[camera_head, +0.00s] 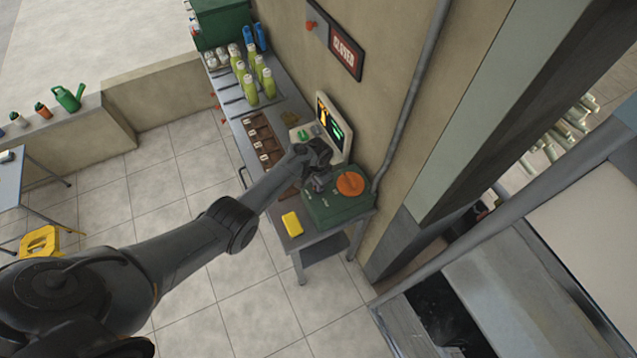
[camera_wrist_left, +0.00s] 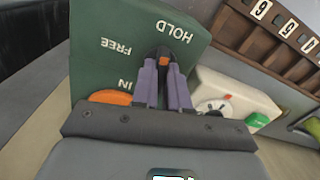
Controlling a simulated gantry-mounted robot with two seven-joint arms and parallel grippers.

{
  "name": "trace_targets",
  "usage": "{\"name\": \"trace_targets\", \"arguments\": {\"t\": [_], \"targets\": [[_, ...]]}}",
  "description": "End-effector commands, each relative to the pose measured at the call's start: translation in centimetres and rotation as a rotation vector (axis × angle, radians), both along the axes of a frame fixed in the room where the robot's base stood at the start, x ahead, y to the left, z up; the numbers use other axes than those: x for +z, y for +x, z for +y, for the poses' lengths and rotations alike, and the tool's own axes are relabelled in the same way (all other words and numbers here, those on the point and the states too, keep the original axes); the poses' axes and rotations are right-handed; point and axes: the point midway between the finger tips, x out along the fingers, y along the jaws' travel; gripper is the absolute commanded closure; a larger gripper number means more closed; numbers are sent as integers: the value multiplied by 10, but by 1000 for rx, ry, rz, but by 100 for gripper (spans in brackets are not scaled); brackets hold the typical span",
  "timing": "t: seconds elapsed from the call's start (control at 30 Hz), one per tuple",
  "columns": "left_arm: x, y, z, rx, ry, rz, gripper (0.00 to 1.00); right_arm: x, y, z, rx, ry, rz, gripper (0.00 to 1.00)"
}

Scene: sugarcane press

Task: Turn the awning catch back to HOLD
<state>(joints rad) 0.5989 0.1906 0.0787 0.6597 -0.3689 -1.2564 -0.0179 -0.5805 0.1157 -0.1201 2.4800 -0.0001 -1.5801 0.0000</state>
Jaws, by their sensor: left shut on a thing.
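The green awning control box (camera_head: 322,213) stands at the near end of the wall counter. It also fills the upper left of the left wrist view (camera_wrist_left: 88,62), with white words HOLD, FREE and IN on it. A large orange dial (camera_head: 350,184) sits on its top. My left gripper (camera_head: 317,182) is over the box beside the dial. In the left wrist view its purple fingers (camera_wrist_left: 164,82) are closed on the dark awning catch with an orange mark (camera_wrist_left: 163,60), just below HOLD. The fingers hide part of the catch, so its exact setting cannot be told. My right gripper is out of view.
A yellow block (camera_head: 292,224) lies on the counter in front of the box. A lit screen unit (camera_head: 333,128) stands behind it. A brown compartment tray (camera_head: 264,140) and several green bottles (camera_head: 250,90) are farther along. A grey pipe (camera_head: 412,95) runs down the wall.

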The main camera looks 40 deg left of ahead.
Motion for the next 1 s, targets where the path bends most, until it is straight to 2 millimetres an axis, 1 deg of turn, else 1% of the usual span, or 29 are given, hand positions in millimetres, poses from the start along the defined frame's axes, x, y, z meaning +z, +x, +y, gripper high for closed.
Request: {"name": "trace_targets", "arguments": {"t": [0.2, 0.4, 0.97, 1.0], "targets": [[0, 0, 0, -128, 1, -1, 100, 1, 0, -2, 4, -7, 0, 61], [0, 0, 0, -198, 1, -1, 100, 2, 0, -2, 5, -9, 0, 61], [-1, 0, 0, -227, -1, -2, 100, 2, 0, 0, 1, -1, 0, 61], [-1, 0, 0, -227, -1, -2, 82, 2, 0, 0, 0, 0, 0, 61]]}}
